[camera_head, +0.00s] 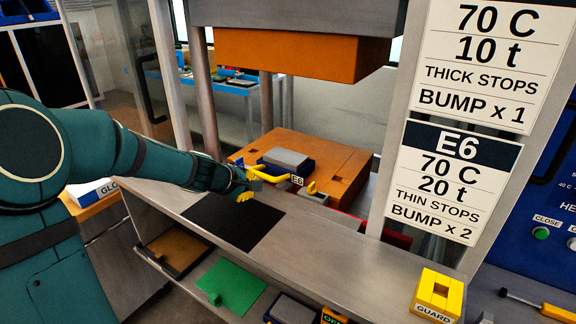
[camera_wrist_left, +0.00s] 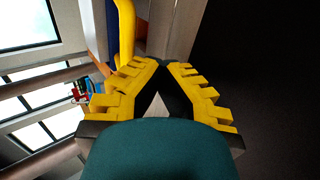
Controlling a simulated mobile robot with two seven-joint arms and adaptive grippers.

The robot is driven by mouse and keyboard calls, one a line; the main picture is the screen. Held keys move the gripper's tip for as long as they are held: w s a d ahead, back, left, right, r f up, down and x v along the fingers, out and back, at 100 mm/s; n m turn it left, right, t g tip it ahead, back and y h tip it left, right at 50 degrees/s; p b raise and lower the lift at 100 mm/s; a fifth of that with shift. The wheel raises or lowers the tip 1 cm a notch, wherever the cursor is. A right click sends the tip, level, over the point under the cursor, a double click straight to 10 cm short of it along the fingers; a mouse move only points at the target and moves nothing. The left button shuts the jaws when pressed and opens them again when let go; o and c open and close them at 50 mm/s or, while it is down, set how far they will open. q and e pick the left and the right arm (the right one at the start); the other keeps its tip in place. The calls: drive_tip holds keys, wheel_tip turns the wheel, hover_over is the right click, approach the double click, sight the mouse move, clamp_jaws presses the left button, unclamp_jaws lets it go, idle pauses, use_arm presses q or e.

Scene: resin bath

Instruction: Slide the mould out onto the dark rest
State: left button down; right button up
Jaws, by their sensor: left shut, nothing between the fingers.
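The mould (camera_head: 289,160), a grey-topped dark block labelled E6, sits on the orange lower platen (camera_head: 338,165) of the press. A yellow handle (camera_head: 270,178) sticks out from its front; a yellow bar also shows at the top of the left wrist view (camera_wrist_left: 125,30). The dark rest (camera_head: 232,222) is a bare black square on the grey shelf in front. My left gripper (camera_head: 245,197) is shut and empty, low over the rest's far edge and just in front of the handle. Its yellow fingers (camera_wrist_left: 163,63) meet at the tips, beside the bar. My right gripper is not in view.
The orange upper platen (camera_head: 300,52) hangs above, with a wide gap below it. Steel posts stand beside the opening. A yellow GUARD block (camera_head: 437,296) stands at the shelf's right end. A lower shelf holds a brown tray (camera_head: 178,250) and a green plate (camera_head: 232,287).

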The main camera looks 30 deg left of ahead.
use_arm(q)
drive_tip(key=shift+s+a+b, duration=0.15)
drive_tip(key=shift+s+b, duration=0.35)
drive_tip(key=shift+s, duration=0.95)
drive_tip(key=shift+s+a+b, duration=0.1)
drive_tip(key=shift+s+b, duration=0.35)
drive_tip(key=shift+s, duration=0.95)
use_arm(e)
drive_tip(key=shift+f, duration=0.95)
use_arm(q)
drive_tip(key=shift+s+a+b, duration=0.2)
drive_tip(key=shift+s+b, duration=0.25)
drive_tip(key=shift+s, duration=2.2)
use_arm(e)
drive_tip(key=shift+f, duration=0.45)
use_arm(q)
drive_tip(key=shift+s+a, duration=0.15)
drive_tip(key=shift+s, duration=1.35)
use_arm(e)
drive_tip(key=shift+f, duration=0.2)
use_arm(q)
drive_tip(key=s+a, duration=0.1)
drive_tip(key=s, duration=1.8)
drive_tip(key=shift+a, duration=0.35)
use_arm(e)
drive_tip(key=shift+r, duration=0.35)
use_arm(q)
drive_tip(key=shift+s, duration=0.15)
